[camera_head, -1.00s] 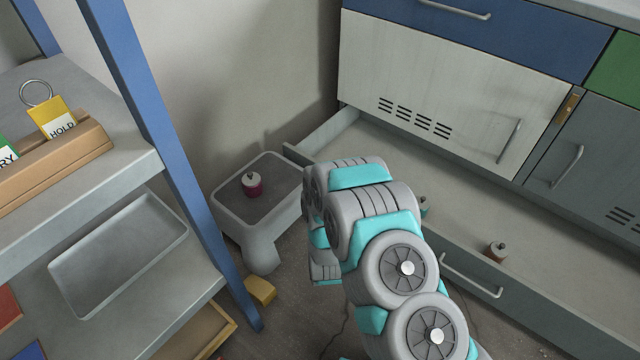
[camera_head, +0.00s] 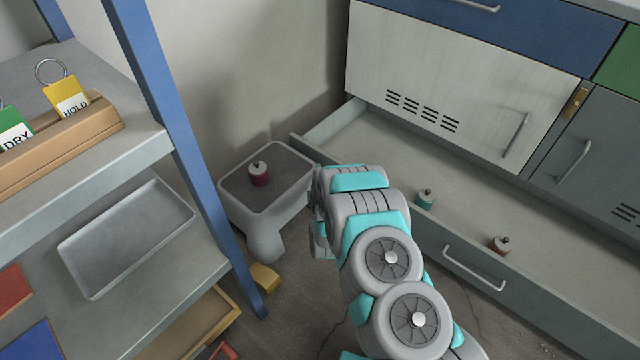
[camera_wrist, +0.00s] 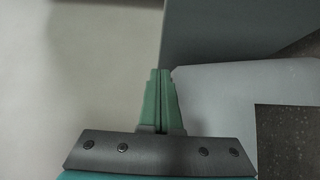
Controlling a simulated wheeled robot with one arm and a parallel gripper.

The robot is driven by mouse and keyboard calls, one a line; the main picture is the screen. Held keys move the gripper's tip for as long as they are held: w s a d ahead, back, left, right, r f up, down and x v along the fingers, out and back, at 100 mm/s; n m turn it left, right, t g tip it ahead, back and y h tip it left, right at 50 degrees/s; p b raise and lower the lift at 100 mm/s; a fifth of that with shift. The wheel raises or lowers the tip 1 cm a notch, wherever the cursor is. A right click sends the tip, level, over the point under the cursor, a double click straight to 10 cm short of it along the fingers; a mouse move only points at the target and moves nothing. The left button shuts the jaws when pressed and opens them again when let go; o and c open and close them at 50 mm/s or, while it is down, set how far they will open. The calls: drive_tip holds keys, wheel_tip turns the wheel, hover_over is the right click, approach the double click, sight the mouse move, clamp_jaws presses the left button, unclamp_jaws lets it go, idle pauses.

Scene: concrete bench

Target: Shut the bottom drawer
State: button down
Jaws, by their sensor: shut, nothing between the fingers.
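The bottom drawer (camera_head: 560,305) is pulled out under the white cabinet door in the head view. Its bar handle (camera_head: 474,268) is on the outer face of its front. My gripper is hidden behind my arm in the head view. In the wrist view my gripper (camera_wrist: 161,72) is shut and empty, its green fingers together. A grey panel is just beyond the fingertips; I cannot tell whether they touch it.
A grey stool (camera_head: 232,198) with a dark red bottle (camera_head: 259,173) stands left of the drawer by the wall. A blue-post shelf (camera_head: 205,200) with a tray (camera_head: 125,240) is at the left. A yellow block (camera_head: 264,277) lies on the floor.

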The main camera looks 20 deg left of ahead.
sight(325, 157)
drive_tip(key=shift+w+d, duration=0.25)
drive_tip(key=shift+w, duration=0.35)
drive_tip(key=shift+w+d, duration=0.25)
drive_tip(key=shift+w, duration=0.35)
drive_tip(key=shift+w+d, duration=0.25)
drive_tip(key=shift+w, duration=0.35)
